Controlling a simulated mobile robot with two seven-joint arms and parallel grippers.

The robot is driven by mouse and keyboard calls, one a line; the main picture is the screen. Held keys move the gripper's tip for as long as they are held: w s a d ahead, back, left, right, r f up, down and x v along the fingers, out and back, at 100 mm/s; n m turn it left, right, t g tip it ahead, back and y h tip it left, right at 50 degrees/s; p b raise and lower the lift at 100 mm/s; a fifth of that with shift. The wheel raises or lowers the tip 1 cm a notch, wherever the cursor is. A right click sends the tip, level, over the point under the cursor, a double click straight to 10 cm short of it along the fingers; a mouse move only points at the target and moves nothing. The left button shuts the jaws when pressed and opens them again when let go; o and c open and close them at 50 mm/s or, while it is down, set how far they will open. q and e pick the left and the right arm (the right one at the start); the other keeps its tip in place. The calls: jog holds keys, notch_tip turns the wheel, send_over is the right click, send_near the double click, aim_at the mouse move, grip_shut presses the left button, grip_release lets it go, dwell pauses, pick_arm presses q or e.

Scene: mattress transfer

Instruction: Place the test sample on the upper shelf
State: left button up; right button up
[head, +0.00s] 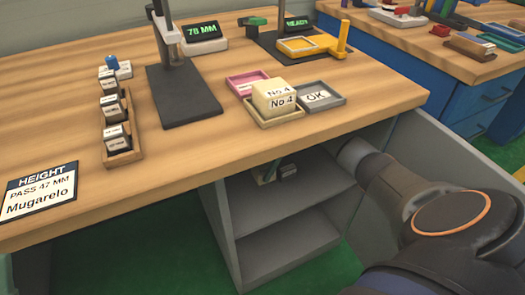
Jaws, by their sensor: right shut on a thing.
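My right arm reaches in from the right, under the front edge of the workbench. The jaws of my right gripper (273,168) are mostly hidden by the tabletop. They are shut on what looks like the test sample (266,179), a small pale block with a thin blue part and grey pieces beside it. It is at the upper shelf (312,187) of the open grey cabinet. I cannot tell whether it touches the shelf. My left gripper is not in view.
The workbench (65,125) hangs over the cabinet. A lower shelf (290,245) is empty where visible. The cabinet door (425,160) stands open at right. On the bench are a sample rack (135,140), a height gauge, an OK tray (337,100) and a No 4 block (274,95).

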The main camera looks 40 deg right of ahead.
aim_at(263, 172)
jog(key=shift+w+f, duration=0.1)
jog(key=shift+w, duration=0.25)
notch_tip(263, 172, down, 3)
jog(key=shift+f+b, duration=0.2)
jog(key=shift+b, duration=0.9)
jog(key=shift+r, duration=0.1)
jog(key=o, duration=1.3)
